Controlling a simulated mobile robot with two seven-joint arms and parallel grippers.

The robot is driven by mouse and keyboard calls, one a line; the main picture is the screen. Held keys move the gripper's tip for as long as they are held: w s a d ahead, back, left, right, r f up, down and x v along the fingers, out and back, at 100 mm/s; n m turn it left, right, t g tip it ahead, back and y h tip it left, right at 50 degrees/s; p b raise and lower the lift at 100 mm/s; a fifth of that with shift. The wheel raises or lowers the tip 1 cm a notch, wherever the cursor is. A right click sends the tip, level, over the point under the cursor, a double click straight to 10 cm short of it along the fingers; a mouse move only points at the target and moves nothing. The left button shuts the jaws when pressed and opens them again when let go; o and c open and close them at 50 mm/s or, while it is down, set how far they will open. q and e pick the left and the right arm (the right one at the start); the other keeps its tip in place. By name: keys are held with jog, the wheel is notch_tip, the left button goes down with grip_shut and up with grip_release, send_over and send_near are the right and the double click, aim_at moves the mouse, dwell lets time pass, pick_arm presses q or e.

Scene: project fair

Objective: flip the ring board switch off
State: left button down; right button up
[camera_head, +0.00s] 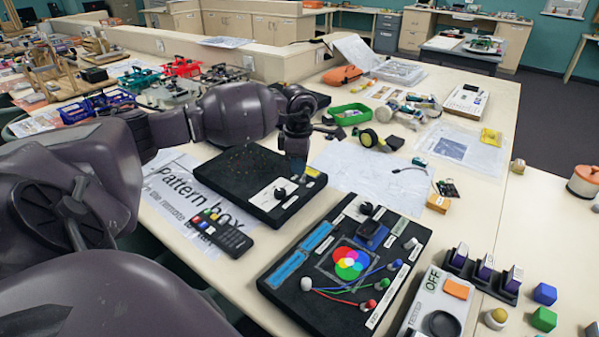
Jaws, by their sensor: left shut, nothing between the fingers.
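My left gripper (297,165) is shut and empty. It points down over the far right part of a black board (225,178) with a white label panel and a black knob (280,193). A small yellow label (312,172) shows just right of the fingertips. The gripper hides part of the board's far edge, and I cannot tell whether it touches the board. No switch can be made out clearly there. I cannot read a name that marks this as the ring board. My right gripper is not in view.
A second black board (290,310) with coloured circles and wires lies nearer. A remote (222,232) lies on a "Pattern box" sheet (165,200). A white box marked OFF (433,300) stands at front right. A green tray (348,113) and clear sheets lie beyond.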

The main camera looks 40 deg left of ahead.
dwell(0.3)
pick_arm(q)
jog(key=shift+a+r, duration=0.15)
jog(key=shift+r, duration=0.35)
notch_tip(320, 180, up, 6)
jog(key=p, duration=0.2)
jog(key=shift+a+p, duration=0.2)
jog(key=shift+p, duration=0.1)
jog(key=shift+s+f, duration=0.1)
dwell(0.4)
